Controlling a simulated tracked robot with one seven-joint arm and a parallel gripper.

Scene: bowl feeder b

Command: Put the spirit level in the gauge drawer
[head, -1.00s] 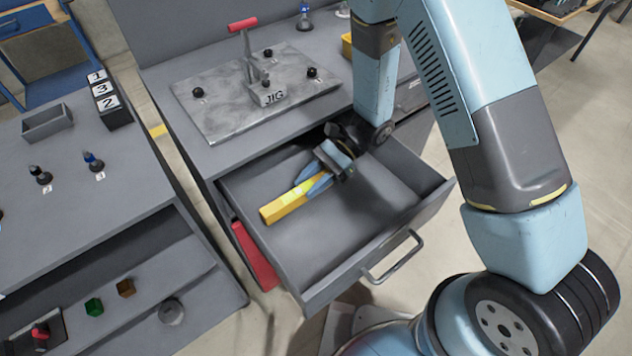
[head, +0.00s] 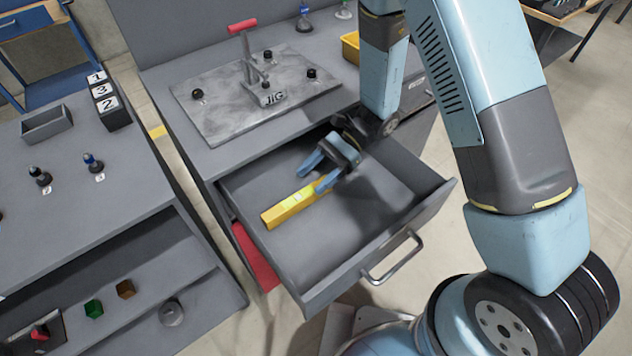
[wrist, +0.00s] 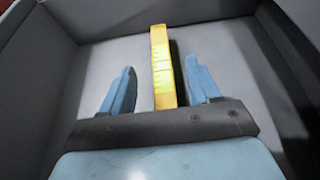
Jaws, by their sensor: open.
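The yellow spirit level (head: 287,211) lies flat on the floor of the open gauge drawer (head: 330,287). In the wrist view the spirit level (wrist: 162,68) runs lengthwise between the two blue fingers, with a gap on each side. My gripper (head: 316,175) is open over the drawer, its fingers around the near end of the level and apart from it. The end of the level nearest the palm is hidden by my gripper.
A bench above the drawer carries a metal jig plate (head: 222,113) with a red-handled clamp. A yellow bin (head: 351,46) stands behind my arm. The drawer's handle (head: 396,262) faces front. A side bench (head: 75,217) with small parts stands at left.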

